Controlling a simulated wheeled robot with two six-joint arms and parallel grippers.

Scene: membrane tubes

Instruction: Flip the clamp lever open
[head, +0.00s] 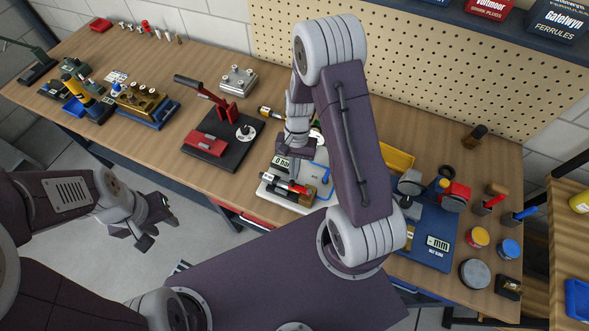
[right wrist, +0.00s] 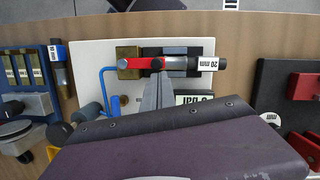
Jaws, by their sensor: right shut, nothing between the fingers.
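The clamp stands on a white base plate (head: 270,188), which also shows in the right wrist view (right wrist: 90,60). Its red lever (right wrist: 138,65) lies flat between a brass block (right wrist: 129,51) and a grey tube with a black end and a "20 mm" label (right wrist: 208,62). In the head view the red lever (head: 298,187) is small. My right gripper (right wrist: 160,78) is shut and empty, its tips at or just above the lever's right end; contact cannot be told. My left gripper (head: 156,228) is open and empty over the floor, away from the bench.
A blue bent tube (right wrist: 104,90) and a pressure display (head: 281,161) are on the same plate. A black press base with red parts (head: 222,140) stands left of it. A blue measuring mat (head: 437,225) and yellow tray (head: 398,158) lie right. The pegboard is behind.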

